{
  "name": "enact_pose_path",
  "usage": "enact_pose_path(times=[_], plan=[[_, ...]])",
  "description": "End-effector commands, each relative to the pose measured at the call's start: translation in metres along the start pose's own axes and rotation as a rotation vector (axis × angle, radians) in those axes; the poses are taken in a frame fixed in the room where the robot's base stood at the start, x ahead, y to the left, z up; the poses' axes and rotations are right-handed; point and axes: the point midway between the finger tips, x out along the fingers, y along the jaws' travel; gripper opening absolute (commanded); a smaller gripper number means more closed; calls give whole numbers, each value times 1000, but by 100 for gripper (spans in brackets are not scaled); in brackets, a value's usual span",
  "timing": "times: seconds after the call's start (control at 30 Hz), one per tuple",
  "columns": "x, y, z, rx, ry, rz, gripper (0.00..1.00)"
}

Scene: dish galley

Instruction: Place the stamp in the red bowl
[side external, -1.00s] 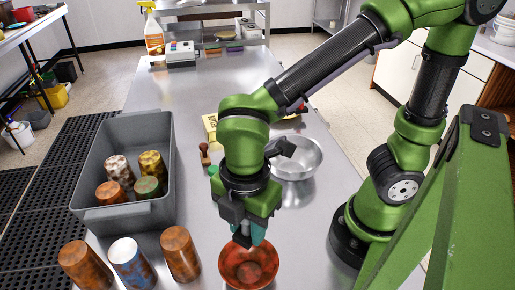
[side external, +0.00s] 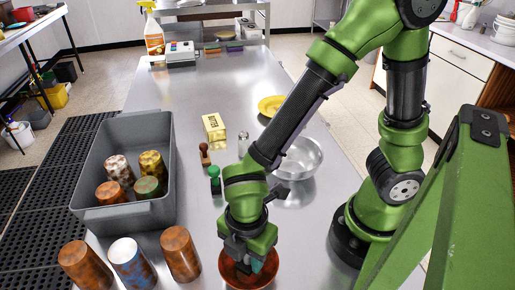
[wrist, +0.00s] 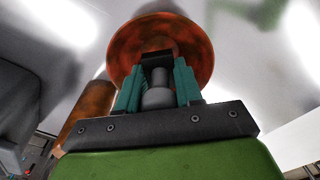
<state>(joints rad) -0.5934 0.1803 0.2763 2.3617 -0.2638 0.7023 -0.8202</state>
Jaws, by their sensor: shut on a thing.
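The red bowl (side external: 236,277) stands on the metal table at the front, mottled red-orange; it also shows in the wrist view (wrist: 124,50). My gripper (wrist: 158,78) points down into the bowl, its teal fingers shut on a dark grey stamp (wrist: 158,97) with a rounded knob. The stamp's far end is over or inside the bowl; I cannot tell whether it touches the bottom. In the side view my gripper (side external: 257,264) hides the stamp and part of the bowl.
A brown stamp-like piece (side external: 205,156) and a green one (side external: 215,182) stand behind, near a yellow box (side external: 214,127). A metal bowl (side external: 305,160) is behind right. A grey bin (side external: 140,213) with several cans is left. Three cans, one blue-white (side external: 132,264), stand front left.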

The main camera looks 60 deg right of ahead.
Motion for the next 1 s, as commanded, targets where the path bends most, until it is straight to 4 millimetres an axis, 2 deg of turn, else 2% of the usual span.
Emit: enact_pose_path(times=[0.2,0.47,0.5,0.67,1.0], plan=[[8,0,0,0,-1,-1,5],[9,0,0,0,0,0,5],[9,0,0,0,0,0,40],[9,0,0,0,0,0,64],[9,0,0,0,0,0,65]])
